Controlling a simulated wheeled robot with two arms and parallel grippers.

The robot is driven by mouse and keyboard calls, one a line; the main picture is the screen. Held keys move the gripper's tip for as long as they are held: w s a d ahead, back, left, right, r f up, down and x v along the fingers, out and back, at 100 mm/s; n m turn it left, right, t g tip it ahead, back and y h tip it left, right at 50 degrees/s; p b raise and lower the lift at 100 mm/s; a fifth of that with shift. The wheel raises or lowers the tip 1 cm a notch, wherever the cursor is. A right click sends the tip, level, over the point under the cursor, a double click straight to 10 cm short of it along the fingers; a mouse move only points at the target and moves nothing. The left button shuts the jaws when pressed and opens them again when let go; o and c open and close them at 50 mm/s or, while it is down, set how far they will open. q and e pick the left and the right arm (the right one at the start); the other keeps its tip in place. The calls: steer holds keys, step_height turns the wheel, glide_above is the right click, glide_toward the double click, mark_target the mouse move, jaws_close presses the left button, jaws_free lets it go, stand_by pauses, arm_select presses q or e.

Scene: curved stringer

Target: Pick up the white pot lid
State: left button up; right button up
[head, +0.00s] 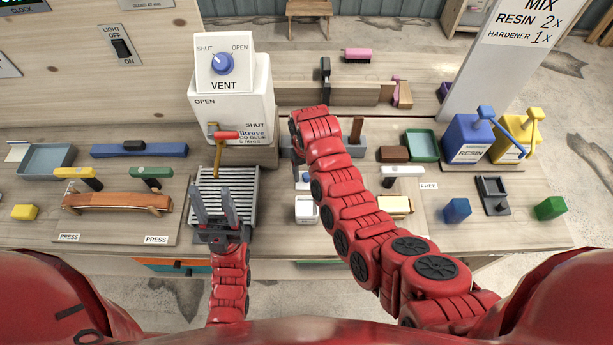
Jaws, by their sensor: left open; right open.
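A small white square-looking pot (306,208) stands on the bench just left of my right forearm. Its top is too small to tell whether a separate lid lies on it. My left gripper (215,207) is open and empty, its two fingers pointing away over the slatted grey rack, to the left of the white pot. My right arm reaches across the bench, past the white pot, to near the glue container. Its gripper is hidden behind the wrist, and the arm covers part of the bench beside the pot.
A white glue container (232,105) stands behind the rack (247,190). A clamped curved wooden piece (117,202) lies at left. Blue resin (469,137) and yellow hardener (514,137) containers stand at right. A white-handled tool (403,172) and cream box (396,206) lie right of my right arm.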

steer(key=shift+f, duration=0.6)
steer(key=shift+c, duration=0.3)
jaws_close()
steer(key=shift+r, duration=0.1)
